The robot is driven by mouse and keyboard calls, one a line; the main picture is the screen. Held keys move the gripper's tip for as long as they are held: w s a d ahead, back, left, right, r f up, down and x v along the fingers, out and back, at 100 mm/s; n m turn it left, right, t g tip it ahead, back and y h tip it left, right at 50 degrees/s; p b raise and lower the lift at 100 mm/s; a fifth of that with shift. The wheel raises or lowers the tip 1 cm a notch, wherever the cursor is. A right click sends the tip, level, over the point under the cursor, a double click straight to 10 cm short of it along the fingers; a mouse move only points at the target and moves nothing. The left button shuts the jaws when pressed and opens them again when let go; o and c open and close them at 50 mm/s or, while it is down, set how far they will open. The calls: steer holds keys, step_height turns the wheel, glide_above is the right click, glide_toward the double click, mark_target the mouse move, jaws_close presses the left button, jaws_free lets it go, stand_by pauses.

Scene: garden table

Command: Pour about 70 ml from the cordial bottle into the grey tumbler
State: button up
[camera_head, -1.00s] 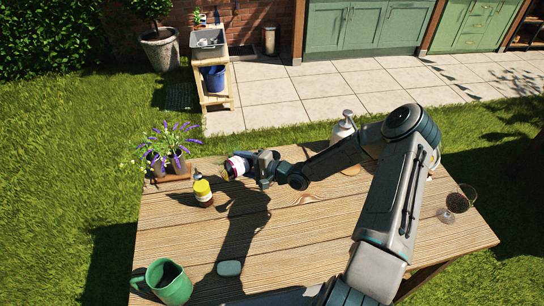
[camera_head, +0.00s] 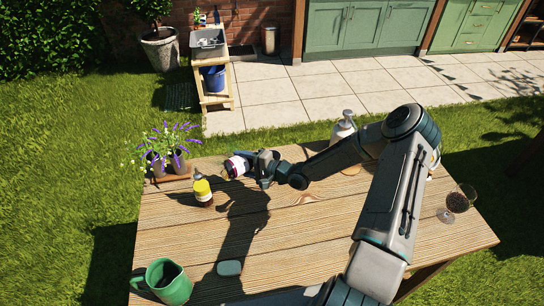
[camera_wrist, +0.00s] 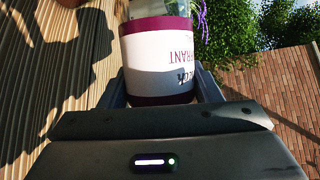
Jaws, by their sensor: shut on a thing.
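The cordial bottle (camera_head: 237,166) has a white label with purple bands. In the wrist view the bottle (camera_wrist: 160,55) shows part of its label, with letters ending in "RRANT". My gripper (camera_head: 258,165) is shut on it and holds it above the far left part of the table. In the head view the bottle is tipped well over, its far end pointing left. I cannot make out its mouth or any liquid flowing. I cannot pick out the grey tumbler in either view; it may be hidden by the bottle or my arm.
A yellow-labelled bottle (camera_head: 202,190) stands close left of the held bottle. Flower pots (camera_head: 178,163) stand at the table's far left corner. A green mug (camera_head: 168,282) and a pale flat item (camera_head: 229,268) are at the near left. A white pump bottle (camera_head: 343,128) and a glass (camera_head: 459,201) stand at right.

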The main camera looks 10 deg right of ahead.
steer(key=f+n, duration=0.1)
steer(key=f+h+b, duration=0.1)
steer(key=f, duration=0.1)
steer(key=shift+s+a+n, duration=0.2)
steer(key=shift+n, duration=0.2)
steer(key=shift+f+n+h+b, duration=0.35)
steer(key=shift+n+h+b, duration=0.05)
steer(key=shift+b, duration=0.05)
steer(key=shift+f+h+b, duration=0.3)
steer(key=shift+f, duration=0.05)
steer(key=shift+f+n, duration=0.1)
steer(key=shift+n, duration=0.2)
stand_by(0.7)
